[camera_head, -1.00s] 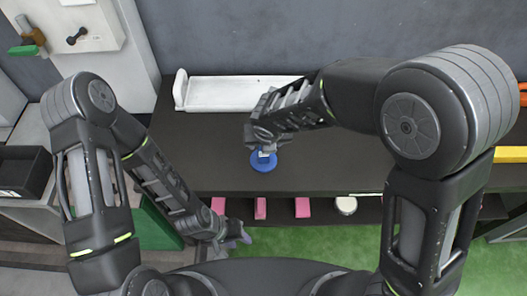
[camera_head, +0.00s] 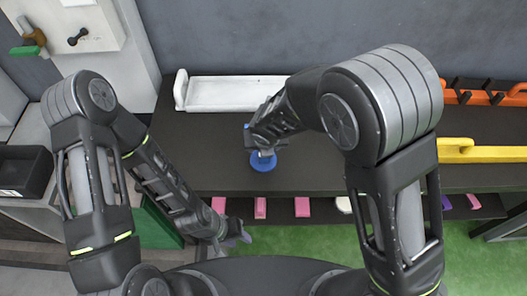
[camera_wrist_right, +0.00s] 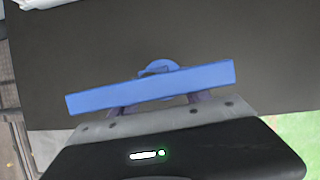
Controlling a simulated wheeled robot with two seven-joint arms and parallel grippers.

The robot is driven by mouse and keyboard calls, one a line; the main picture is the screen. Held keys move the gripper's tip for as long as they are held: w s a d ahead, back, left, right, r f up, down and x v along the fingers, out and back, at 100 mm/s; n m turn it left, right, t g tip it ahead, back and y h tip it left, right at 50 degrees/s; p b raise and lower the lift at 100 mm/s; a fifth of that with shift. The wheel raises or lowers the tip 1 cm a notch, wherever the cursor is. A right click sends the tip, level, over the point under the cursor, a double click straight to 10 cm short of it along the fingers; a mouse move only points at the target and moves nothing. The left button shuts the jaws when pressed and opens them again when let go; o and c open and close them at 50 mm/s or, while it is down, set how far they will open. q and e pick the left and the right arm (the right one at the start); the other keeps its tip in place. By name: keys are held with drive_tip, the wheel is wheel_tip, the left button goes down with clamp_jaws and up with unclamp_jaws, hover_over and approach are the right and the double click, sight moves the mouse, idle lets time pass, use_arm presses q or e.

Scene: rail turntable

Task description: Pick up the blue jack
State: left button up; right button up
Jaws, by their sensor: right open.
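The blue jack (camera_head: 263,163) stands on the dark table, its round base showing below my right gripper (camera_head: 263,141). In the right wrist view, the jack's long blue bar (camera_wrist_right: 150,88) runs across the picture, slightly tilted, with a round blue part behind its middle. My right gripper's fingers (camera_wrist_right: 160,104) are spread and partly hidden behind the bar; whether they touch the jack I cannot tell. My left gripper (camera_head: 238,239) hangs low in front of the table's edge, away from the jack; its finger gap is unclear.
A white tray (camera_head: 235,93) lies at the back of the table. A yellow piece (camera_head: 480,153) and an orange rack (camera_head: 480,97) are at the right. Pink blocks (camera_head: 260,208) sit on a lower shelf. The table left of the jack is clear.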

clamp_jaws()
idle(0.4)
idle(0.9)
